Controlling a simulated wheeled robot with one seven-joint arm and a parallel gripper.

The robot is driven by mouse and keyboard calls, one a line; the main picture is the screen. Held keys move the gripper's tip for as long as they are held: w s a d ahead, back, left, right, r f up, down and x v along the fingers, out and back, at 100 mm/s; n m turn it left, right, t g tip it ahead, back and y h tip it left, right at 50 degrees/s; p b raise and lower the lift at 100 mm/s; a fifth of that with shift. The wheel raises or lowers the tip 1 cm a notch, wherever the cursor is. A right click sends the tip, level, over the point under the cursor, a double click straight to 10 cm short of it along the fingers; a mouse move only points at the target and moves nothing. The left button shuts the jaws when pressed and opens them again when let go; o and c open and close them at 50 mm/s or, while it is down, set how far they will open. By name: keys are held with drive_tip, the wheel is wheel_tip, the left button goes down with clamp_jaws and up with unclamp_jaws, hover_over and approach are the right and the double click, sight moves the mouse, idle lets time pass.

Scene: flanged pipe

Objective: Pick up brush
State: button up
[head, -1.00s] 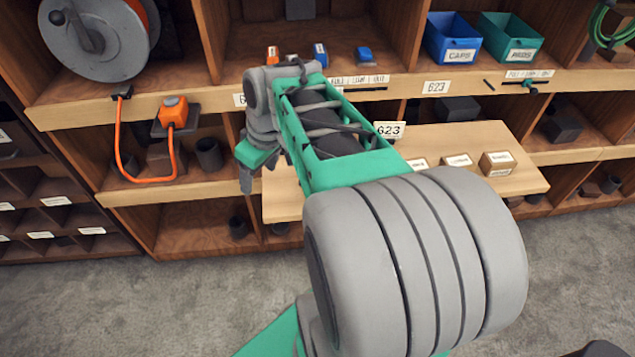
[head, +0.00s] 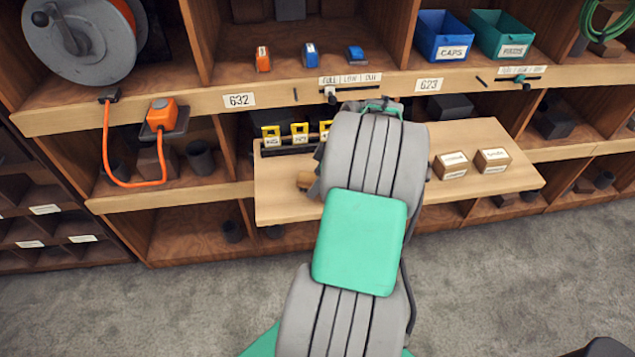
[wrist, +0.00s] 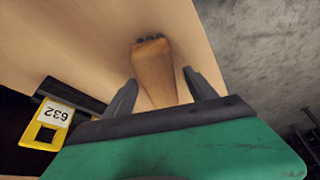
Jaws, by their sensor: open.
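The brush shows in the wrist view as a tapered wooden piece (wrist: 153,66) with a dark bristly end, lying on a pale wooden board. My gripper (wrist: 160,77) is open, with one dark finger on each side of the wooden piece. Whether the fingers touch it I cannot tell. In the head view a small part of a wooden piece, likely the brush (head: 307,181), shows at the left edge of my arm. My arm hides the rest of it and my gripper there.
The pale pull-out board (head: 285,209) juts from the shelving. Yellow-framed holders (head: 299,132) stand along its back left; one shows in the wrist view (wrist: 45,130). Blue and green bins (head: 443,36) stand above.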

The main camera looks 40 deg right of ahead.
drive_tip(key=shift+f+b, duration=0.2)
drive_tip(key=shift+b, duration=0.15)
idle(0.4)
drive_tip(key=shift+c, duration=0.4)
clamp_jaws()
idle(0.4)
